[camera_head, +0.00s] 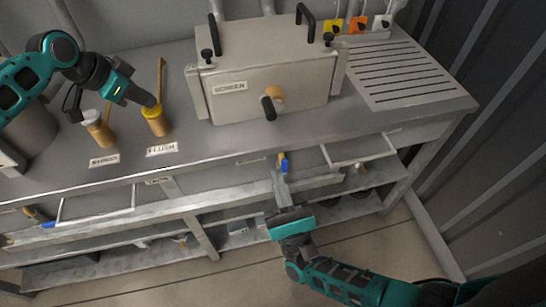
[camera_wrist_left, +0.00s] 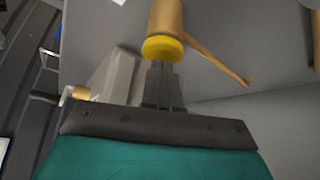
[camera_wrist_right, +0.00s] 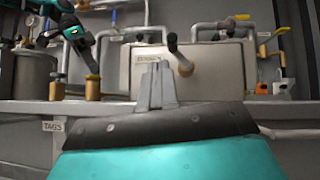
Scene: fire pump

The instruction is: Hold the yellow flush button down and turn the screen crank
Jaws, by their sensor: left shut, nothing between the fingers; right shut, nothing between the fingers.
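The yellow flush button (camera_head: 153,113) caps a brass post behind the FLUSH label. My left gripper (camera_head: 152,103) is shut, with its fingertips at the button's top; the left wrist view shows them against the yellow cap (camera_wrist_left: 162,47). I cannot tell how far the cap is pressed. The screen crank (camera_head: 268,108), a black handle on a brass hub, sticks out of the front of the grey SCREEN box (camera_head: 225,100). My right gripper (camera_head: 279,178) is shut and empty, in front of the bench edge and below the crank. The crank shows beyond its fingers in the right wrist view (camera_wrist_right: 181,58).
A slotted drain panel (camera_head: 400,75) lies right of the box. Yellow, orange and white items (camera_head: 358,25) stand at the back. Pull handles and a lower shelf lie under the bench front.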

